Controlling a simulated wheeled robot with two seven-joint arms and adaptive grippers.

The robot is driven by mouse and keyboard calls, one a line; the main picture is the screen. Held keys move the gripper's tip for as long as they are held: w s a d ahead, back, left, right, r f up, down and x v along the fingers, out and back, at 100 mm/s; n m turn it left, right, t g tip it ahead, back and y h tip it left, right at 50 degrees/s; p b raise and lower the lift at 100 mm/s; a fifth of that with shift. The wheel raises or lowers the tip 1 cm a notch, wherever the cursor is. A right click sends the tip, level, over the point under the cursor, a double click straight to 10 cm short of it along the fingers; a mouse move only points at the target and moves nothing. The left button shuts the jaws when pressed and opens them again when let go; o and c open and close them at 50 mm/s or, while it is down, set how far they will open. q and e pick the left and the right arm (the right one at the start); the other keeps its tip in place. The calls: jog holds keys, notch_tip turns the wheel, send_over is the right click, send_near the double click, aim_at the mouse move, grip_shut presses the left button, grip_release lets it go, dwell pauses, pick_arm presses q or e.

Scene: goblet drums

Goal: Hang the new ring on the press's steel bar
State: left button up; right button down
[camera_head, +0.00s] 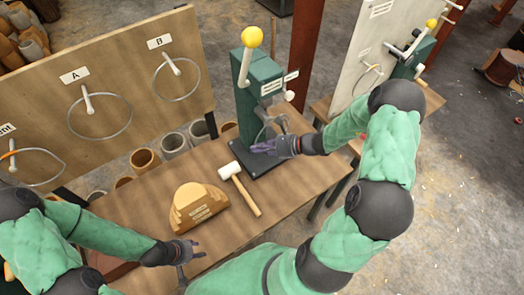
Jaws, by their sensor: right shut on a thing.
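The green press (259,92) stands on a dark base plate on the bench, with a yellow-knobbed lever on top. A short pale bar end (289,96) sticks out on its right side; I cannot tell if this is the steel bar. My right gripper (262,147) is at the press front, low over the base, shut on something. A thin grey curved piece (268,127), perhaps part of a ring, shows just above its fingers; the grip is too small to make out. My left gripper (190,260) is open and empty near the bench's front edge.
A white-headed mallet (240,189) and a stepped wooden block (198,206) lie on the bench. Rings hang on pegs A (99,137) and B (177,98) of the wooden board (130,75). A second green press (412,55) stands at the right.

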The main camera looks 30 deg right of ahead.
pick_arm(q)
jog(key=shift+f+b, duration=0.85)
pick_arm(e)
jog(key=shift+w+a+f, duration=0.1)
jog(key=shift+w+f, duration=0.1)
jog(key=shift+w, duration=0.65)
jog(key=shift+w+a+f, duration=0.1)
jog(key=shift+w+f, duration=0.15)
jog(key=shift+w, duration=0.55)
jog(key=shift+w+f, duration=0.2)
jog(key=shift+w, duration=0.65)
jog(key=c, duration=1.3)
grip_release()
jog(key=shift+o, duration=0.2)
jog(key=v, duration=1.2)
